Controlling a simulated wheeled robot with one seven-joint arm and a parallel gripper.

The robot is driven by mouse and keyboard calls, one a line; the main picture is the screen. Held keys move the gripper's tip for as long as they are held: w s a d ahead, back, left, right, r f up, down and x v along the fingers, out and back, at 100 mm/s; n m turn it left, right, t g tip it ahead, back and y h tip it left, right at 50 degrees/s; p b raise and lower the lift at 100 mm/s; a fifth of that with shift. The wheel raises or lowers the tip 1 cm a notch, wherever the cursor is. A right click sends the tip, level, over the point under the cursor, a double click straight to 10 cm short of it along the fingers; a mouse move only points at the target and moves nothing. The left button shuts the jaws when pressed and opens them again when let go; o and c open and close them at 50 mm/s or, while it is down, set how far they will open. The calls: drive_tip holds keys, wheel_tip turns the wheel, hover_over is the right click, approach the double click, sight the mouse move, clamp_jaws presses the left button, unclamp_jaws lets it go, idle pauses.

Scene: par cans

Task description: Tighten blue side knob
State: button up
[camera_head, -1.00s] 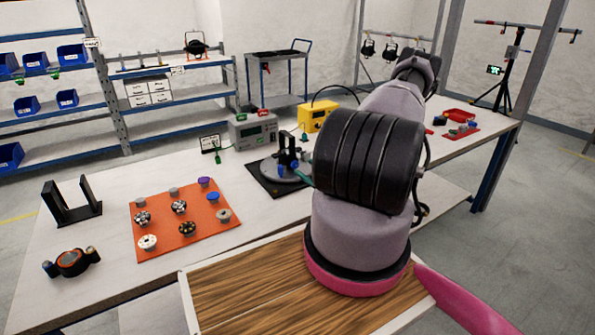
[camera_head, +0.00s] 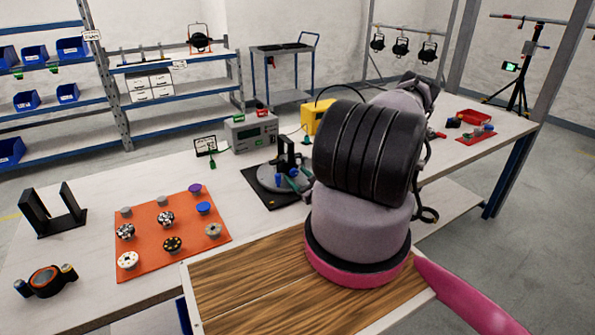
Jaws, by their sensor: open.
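A round grey turntable fixture on a black base (camera_head: 257,192) stands on the workbench, with a dark upright bracket on it. A small blue part (camera_head: 283,167) shows low on this bracket; it is too small to tell whether it is the side knob or how tight it is. A separate blue-topped knob (camera_head: 203,208) stands on the orange mat. My arm fills the right middle and covers the area just right of the fixture.
The orange mat (camera_head: 150,262) holds several knobs. A grey meter box (camera_head: 250,133) and a yellow box (camera_head: 309,118) stand behind the fixture. A black U-shaped stand (camera_head: 55,224) and a round orange-black part (camera_head: 46,281) are at left. A red tray (camera_head: 474,117) lies far right.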

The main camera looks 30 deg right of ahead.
drive_tip(key=shift+w, duration=0.3)
clamp_jaws()
drive_tip(key=shift+m, duration=0.3)
drive_tip(key=m, duration=0.3)
drive_tip(key=shift+m, duration=2.1)
